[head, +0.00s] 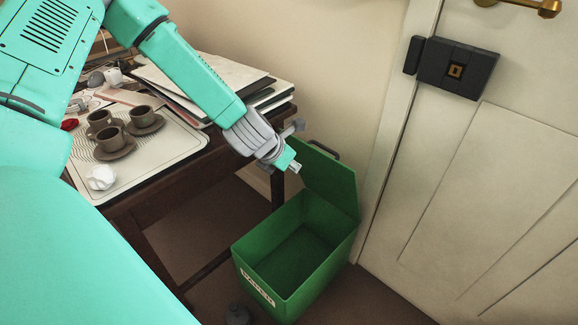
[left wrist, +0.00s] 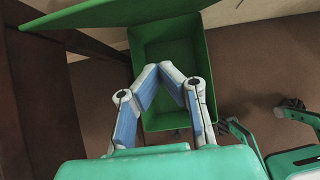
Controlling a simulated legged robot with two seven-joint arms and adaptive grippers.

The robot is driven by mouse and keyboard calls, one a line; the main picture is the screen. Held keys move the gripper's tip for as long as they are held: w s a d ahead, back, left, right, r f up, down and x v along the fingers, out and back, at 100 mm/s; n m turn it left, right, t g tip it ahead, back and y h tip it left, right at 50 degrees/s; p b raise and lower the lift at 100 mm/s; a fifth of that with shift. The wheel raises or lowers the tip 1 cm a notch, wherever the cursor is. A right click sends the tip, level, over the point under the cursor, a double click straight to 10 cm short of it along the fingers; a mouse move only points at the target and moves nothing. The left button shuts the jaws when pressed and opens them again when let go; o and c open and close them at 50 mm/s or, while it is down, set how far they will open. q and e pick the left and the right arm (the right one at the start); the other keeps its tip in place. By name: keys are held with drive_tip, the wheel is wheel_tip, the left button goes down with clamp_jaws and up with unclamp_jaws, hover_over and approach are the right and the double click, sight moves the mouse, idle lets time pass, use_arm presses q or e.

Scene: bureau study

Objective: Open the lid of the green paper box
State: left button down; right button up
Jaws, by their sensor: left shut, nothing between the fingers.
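The green paper box (head: 332,268) stands on the floor between the desk and the door, with a white label on its front wall. Its lid (head: 325,180) stands raised at the back, and the inside looks empty. A dark handle shows at the lid's top edge. My left gripper (head: 293,166) is shut and empty, above the box and in front of the raised lid. The left wrist view shows its fingers (left wrist: 160,68) meeting above the box's opening, with the green box (left wrist: 207,62) below and the lid (left wrist: 110,12) at the upper left.
A dark wooden desk (head: 125,217) stands left of the box. It bears a tray (head: 175,160) with brown cups (head: 110,139), crumpled paper (head: 101,178) and a stack of folders (head: 262,98). A white door (head: 480,190) is close on the right. The wall is behind.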

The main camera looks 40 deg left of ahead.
use_arm(q)
drive_tip(key=shift+w+d+f+b, duration=0.25)
drive_tip(key=shift+w+f+b, duration=0.2)
drive_tip(key=shift+w, duration=0.75)
drive_tip(key=shift+w+d+f+b, duration=0.2)
drive_tip(key=shift+w+f+b, duration=0.15)
drive_tip(key=shift+w, duration=0.8)
drive_tip(key=shift+w+d+f+b, duration=0.3)
drive_tip(key=shift+w+f, duration=0.2)
drive_tip(key=shift+w, duration=0.7)
use_arm(e)
drive_tip(key=shift+d+f, duration=0.25)
drive_tip(key=shift+f, duration=0.6)
drive_tip(key=shift+d+f, duration=0.2)
drive_tip(key=shift+f, duration=0.6)
